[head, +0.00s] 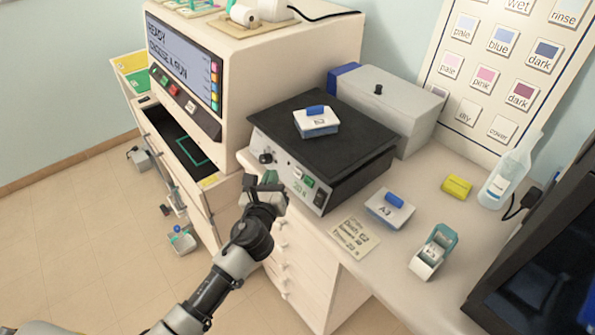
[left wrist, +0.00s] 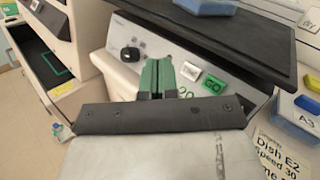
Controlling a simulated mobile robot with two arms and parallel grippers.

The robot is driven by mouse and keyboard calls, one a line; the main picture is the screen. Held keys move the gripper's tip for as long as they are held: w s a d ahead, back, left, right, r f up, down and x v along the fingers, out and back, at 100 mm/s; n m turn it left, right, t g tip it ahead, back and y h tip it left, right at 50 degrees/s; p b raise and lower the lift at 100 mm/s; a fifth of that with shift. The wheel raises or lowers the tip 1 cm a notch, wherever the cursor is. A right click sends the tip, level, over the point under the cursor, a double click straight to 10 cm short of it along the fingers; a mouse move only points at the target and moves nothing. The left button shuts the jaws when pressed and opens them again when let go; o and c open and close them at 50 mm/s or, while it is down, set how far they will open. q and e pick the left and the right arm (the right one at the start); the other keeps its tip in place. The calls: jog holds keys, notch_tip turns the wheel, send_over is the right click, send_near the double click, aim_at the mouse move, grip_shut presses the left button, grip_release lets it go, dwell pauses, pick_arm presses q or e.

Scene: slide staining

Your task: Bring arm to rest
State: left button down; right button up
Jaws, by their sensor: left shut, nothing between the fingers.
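My left gripper (head: 268,180) is in the head view in front of the left part of the black-topped device (head: 325,150). In the left wrist view its green-padded fingers (left wrist: 156,78) are together with nothing between them. They point at the device's front panel, between a black knob (left wrist: 131,54) and the white and green buttons (left wrist: 214,84). I cannot tell whether the fingertips touch the panel. My right gripper is in neither view.
A blue-handled box (head: 317,121) sits on the device's black top. An open drawer (head: 180,145) juts out at left.

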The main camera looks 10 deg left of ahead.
pick_arm(q)
jog(key=shift+f, duration=0.1)
dwell(0.5)
jog(key=s+a+f+n+g, duration=0.1)
jog(key=s+f+n+g, duration=0.3)
jog(key=f, duration=0.6)
jog(key=s+a+f+n+g, duration=0.15)
jog(key=s+f+n, duration=0.35)
jog(key=f, duration=0.6)
jog(key=s+a+f+n+g, duration=0.1)
jog(key=s+f+n+g, duration=0.3)
jog(key=f, duration=0.6)
jog(key=s+f+n+g, duration=0.2)
jog(key=s+f+n, duration=0.4)
jog(key=s, duration=0.6)
jog(key=s+a+f+n+g, duration=0.1)
jog(key=s+f+n+g, duration=0.2)
jog(key=s, duration=0.9)
jog(key=s+a+f+n+g+h, duration=0.1)
jog(key=s+f+n+g, duration=0.1)
jog(key=s+f+n, duration=0.6)
jog(key=s+f, duration=0.1)
jog(key=s, duration=0.3)
jog(key=shift+s+f+n+g, duration=0.25)
jog(key=shift+s+n+g, duration=0.05)
jog(key=shift+s+g, duration=0.1)
